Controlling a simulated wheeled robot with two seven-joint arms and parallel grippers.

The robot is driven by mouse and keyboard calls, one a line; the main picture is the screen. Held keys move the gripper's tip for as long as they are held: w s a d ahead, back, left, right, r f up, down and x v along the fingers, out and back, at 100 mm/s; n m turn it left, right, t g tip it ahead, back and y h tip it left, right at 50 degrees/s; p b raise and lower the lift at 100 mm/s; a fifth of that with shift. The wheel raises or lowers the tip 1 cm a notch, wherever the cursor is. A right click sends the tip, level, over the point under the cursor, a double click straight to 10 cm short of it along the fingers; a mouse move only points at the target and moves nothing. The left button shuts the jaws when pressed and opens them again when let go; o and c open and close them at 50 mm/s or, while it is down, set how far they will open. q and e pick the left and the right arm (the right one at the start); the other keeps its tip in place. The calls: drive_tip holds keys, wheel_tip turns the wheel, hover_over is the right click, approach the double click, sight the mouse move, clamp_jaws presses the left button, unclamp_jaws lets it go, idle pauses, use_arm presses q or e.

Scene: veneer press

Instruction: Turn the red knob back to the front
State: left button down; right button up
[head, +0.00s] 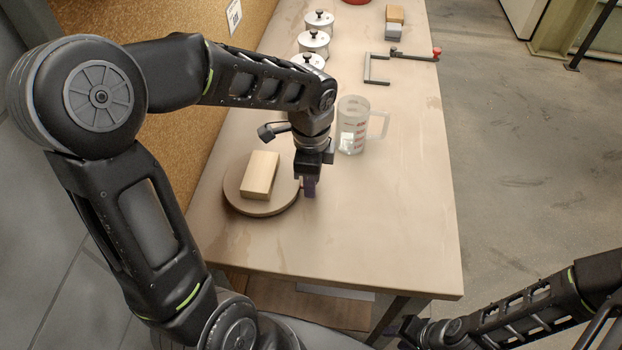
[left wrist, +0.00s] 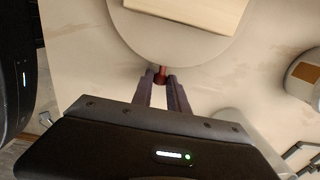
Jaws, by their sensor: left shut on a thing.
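A round turntable (head: 240,203) lies on the table with a pale wooden block (head: 260,174) on top. My left gripper (head: 309,190) points down at the turntable's right edge. In the left wrist view, a small red knob (left wrist: 161,76) sits at the rim of the turntable (left wrist: 190,52), between the fingertips of my left gripper (left wrist: 162,82), which is shut on it. In the head view the gripper hides this knob. The right arm comes in at the lower right of the head view, but its fingers are not visible.
A clear measuring jug (head: 353,128) stands close behind and right of my left gripper. Several lidded metal pots (head: 314,42) line the back left. A metal crank frame (head: 378,70) with a red end ball (head: 436,51) lies further back. The table's front right is clear.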

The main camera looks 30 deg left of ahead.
use_arm(q)
drive_tip(key=c, duration=1.3)
unclamp_jaws()
wheel_tip(320, 180, up, 8)
drive_tip(key=shift+f, duration=0.1)
